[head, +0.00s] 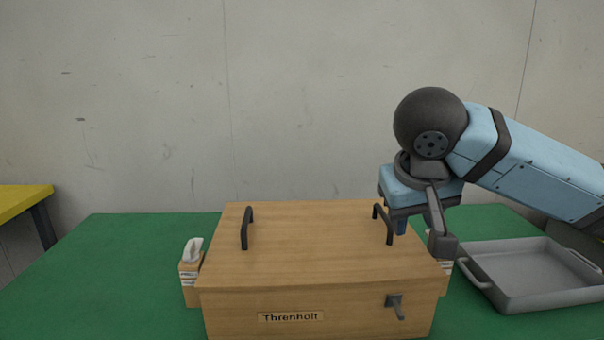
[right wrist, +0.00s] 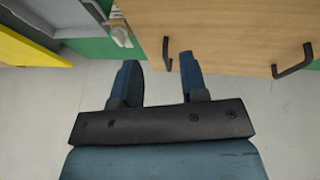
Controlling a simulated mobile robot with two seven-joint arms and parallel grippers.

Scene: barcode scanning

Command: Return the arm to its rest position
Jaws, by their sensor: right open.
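My right arm (head: 530,160) comes in from the right in the head view and is bent at a dark wrist joint. My right gripper (head: 412,218) is over the right end of the wooden box (head: 310,250), near the right black handle (head: 383,224). In the right wrist view my right gripper (right wrist: 158,64) has its two blue fingers apart with nothing between them. The box top (right wrist: 230,30) lies beyond the fingertips there. Whether a finger touches the box or handle I cannot tell. My left gripper is not in view.
The box, labelled "Threnholt", stands on a green table (head: 110,270). A small carton with a white top (head: 190,266) is left of it; another carton (head: 446,266) is partly hidden at its right. A grey tray (head: 535,274) is at right. The left table area is clear.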

